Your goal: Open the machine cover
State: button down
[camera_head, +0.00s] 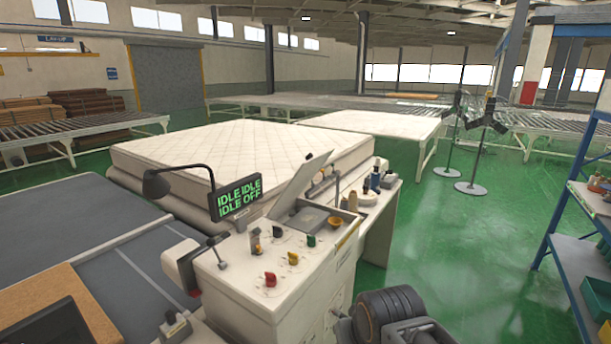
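The white machine (245,280) stands in the lower middle, with knobs and a green-lit display reading IDLE and OFF. Its pale, flat cover (301,184) stands raised and tilted over the top, beside a recessed opening (303,218). The inside of the opening is only partly visible. A dark, ribbed cylindrical part (385,308) at the bottom edge looks like a part of my arm. My gripper's fingers are not in view, and nothing is seen touching the cover.
A quilted mattress (215,155) lies behind the machine. Spools and small items (375,180) stand on the machine's right side. A blue shelf (575,255) stands at the right. Green floor (450,265) is clear between shelf and machine.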

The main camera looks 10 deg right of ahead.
aim_at(307, 170)
jog(key=u, duration=1.45)
jog(key=k, duration=0.65)
jog(key=z, duration=1.05)
jog(key=i, duration=1)
